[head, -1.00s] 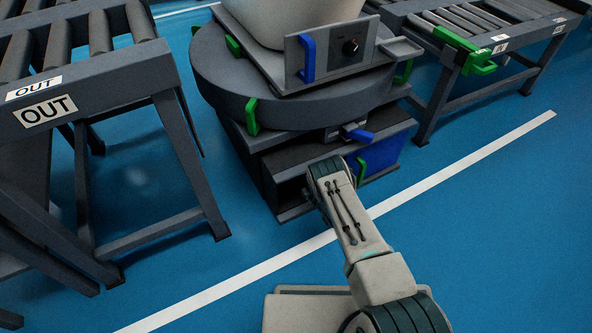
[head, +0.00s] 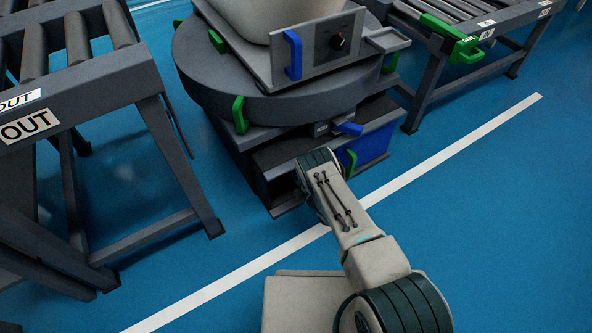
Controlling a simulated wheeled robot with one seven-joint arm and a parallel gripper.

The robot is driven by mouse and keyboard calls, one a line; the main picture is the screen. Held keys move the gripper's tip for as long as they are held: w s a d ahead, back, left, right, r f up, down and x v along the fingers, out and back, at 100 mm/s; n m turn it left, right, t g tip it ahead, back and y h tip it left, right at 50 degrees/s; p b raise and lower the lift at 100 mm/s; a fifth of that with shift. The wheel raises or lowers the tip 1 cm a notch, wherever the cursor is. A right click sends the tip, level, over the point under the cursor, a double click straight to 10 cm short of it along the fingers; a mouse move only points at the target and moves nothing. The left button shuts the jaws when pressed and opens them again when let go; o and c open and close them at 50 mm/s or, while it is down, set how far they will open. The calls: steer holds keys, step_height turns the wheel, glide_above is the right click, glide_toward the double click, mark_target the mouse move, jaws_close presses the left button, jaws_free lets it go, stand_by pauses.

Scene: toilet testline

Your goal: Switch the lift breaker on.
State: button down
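The lift stand (head: 270,95) has a round dark platform above a box-shaped base. My arm reaches towards the base, below the blue lever. My gripper does not show; it is hidden beyond the dark wrist joint.
A blue drawer front (head: 373,147) with a green handle (head: 350,161) is at the base's right. Another green handle (head: 240,115) sits on the platform. Roller conveyors stand left (head: 110,75) and upper right (head: 470,55). The blue floor at right is clear.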

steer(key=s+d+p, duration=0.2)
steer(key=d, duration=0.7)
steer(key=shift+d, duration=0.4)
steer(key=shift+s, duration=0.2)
